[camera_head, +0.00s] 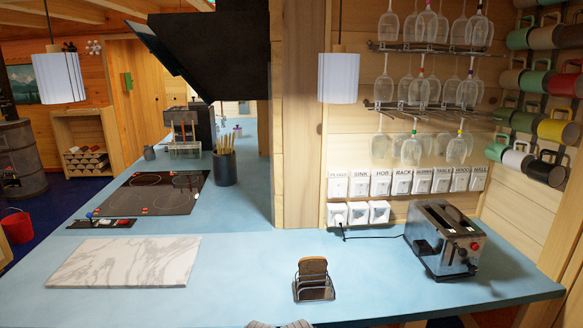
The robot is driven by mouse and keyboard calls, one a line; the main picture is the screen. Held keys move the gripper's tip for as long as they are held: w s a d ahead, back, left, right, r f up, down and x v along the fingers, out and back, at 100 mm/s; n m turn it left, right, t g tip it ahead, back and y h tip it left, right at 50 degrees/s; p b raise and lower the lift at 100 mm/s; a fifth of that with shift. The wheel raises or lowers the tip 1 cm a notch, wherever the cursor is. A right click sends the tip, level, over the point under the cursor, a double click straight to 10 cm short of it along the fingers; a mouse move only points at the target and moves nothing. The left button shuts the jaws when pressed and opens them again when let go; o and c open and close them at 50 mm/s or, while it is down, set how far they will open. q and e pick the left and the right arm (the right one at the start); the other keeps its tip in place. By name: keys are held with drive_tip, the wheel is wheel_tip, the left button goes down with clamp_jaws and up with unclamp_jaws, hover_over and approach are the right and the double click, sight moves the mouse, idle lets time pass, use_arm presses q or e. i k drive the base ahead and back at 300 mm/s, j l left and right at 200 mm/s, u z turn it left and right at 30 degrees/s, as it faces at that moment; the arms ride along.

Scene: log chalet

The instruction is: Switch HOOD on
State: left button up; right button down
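A row of several white switches is mounted on the wood wall at the right, each under a printed label. The label second from the right seems to read HOOD, over its switch (460,184); the print is small. Labels such as SINK, HOB and RACK stand to its left and WALL to its right. The black cooker hood (213,62) hangs over the black hob (153,193) at the left; no lit lamp shows on it. A small pale shape at the bottom edge is cut off and unclear.
A toaster (445,241) stands below the switches, its cord running to a socket (337,214). A toast rack (313,280), marble board (128,262) and utensil pot (224,167) stand on the blue counter (240,285). Glasses (411,150) hang above the switches, mugs (546,166) at right.

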sight(460, 182)
drive_tip(key=i+l, duration=0.1)
drive_tip(key=l, duration=0.6)
drive_tip(key=i+l, duration=0.1)
drive_tip(key=l, duration=0.55)
drive_tip(key=i+l+u, duration=0.1)
drive_tip(key=l, duration=0.6)
drive_tip(key=i+l, duration=0.1)
drive_tip(key=l, duration=0.6)
